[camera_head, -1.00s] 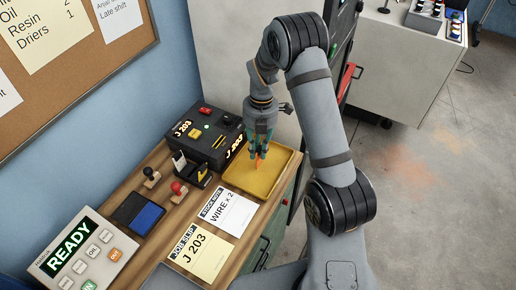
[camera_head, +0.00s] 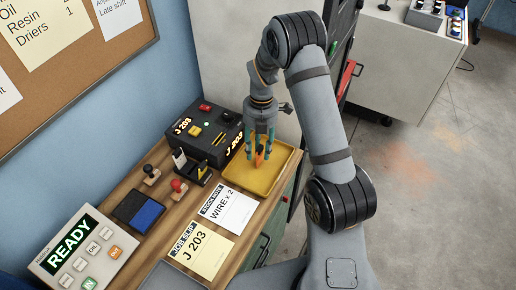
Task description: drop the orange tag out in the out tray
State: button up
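The yellow out tray (camera_head: 283,182) lies at the far right end of the bench. My gripper (camera_head: 260,155) points down over the tray, with its greenish fingers spread apart. The small orange tag (camera_head: 260,158) shows between and just below the fingers, over the tray floor. I cannot tell whether the tag touches the tray or a finger.
A black machine marked J 203 (camera_head: 200,125) stands just left of the tray. A stock note (camera_head: 229,208), a job slip (camera_head: 202,249), two stamps (camera_head: 179,186), a blue ink pad (camera_head: 146,217) and a READY panel (camera_head: 75,252) cover the nearer bench.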

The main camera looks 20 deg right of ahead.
notch_tip(320, 180, up, 12)
jog(key=w, duration=0.1)
jog(key=shift+d+r+b, duration=0.15)
jog(key=shift+d+b, duration=0.15)
jog(key=shift+d, duration=0.1)
